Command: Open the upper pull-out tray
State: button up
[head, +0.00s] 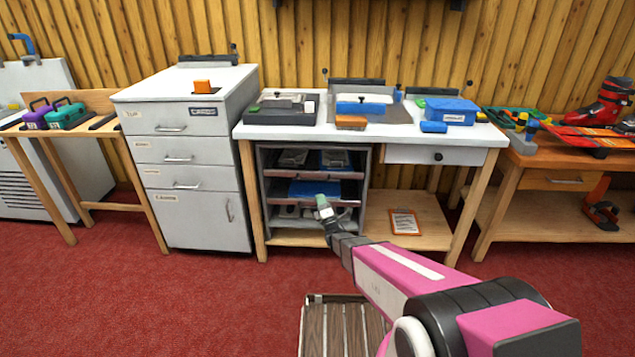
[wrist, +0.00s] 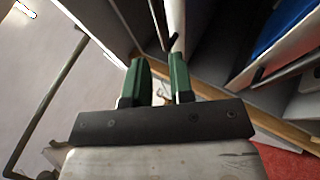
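The tray unit (head: 263,205) stands under the white bench, with several pull-out trays on show. The upper pull-out tray (head: 300,173) has a dark reddish front and holds grey and blue items; it looks pushed in. A middle tray (head: 285,199) with a blue item sits below it. My gripper (head: 322,203) is in front of the unit, at about the middle tray's height in the picture. In the wrist view its green fingers (wrist: 158,68) are apart with nothing between them. A pale tray front (wrist: 173,22) lies just beyond the tips; I cannot tell which tray or whether they touch.
A clipboard (head: 405,222) lies on the low shelf to the right. A slatted wooden platform (head: 340,328) is below my arm. Red carpet in front is clear.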

jog(key=x, duration=1)
grip_shut()
